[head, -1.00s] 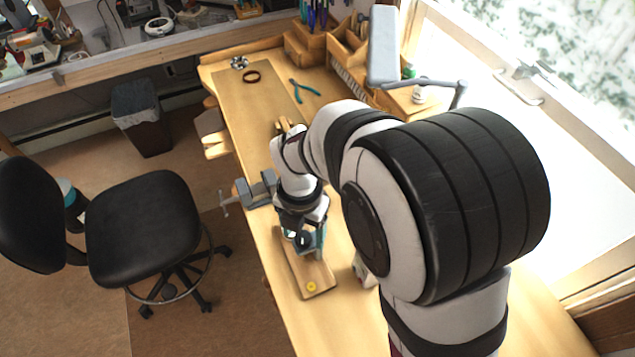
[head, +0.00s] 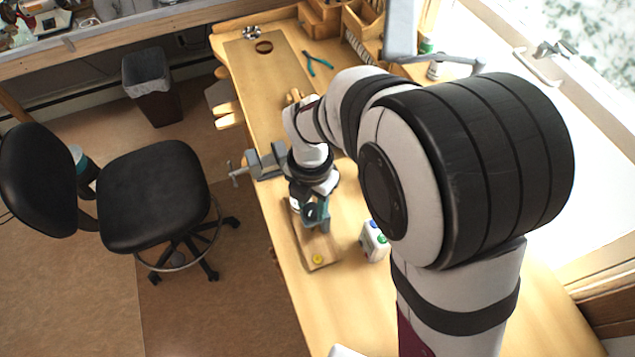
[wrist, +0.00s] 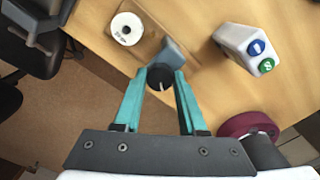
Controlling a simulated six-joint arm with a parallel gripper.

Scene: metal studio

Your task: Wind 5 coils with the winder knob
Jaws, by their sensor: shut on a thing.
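The winder knob (wrist: 160,80) is a round black knob with a white mark, seen in the wrist view. My gripper (wrist: 160,72) has two teal fingers shut on it, one on each side. A blue-grey part (wrist: 179,54) of the winder stands just beyond the knob. A white spool with a dark centre (wrist: 127,28) lies on the wooden board (wrist: 151,46), up and left of the knob. In the head view my gripper (head: 316,221) is low over the board (head: 318,246); the knob is not clearly visible there. A yellow disc (head: 318,259) sits at the board's near end.
A white box with blue and green buttons (head: 373,241) stands right of the board. A grey vise (head: 266,162) is on the bench's left edge. Teal-handled pliers (head: 318,64) lie farther back. A black chair (head: 155,195) stands left. The bench front is clear.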

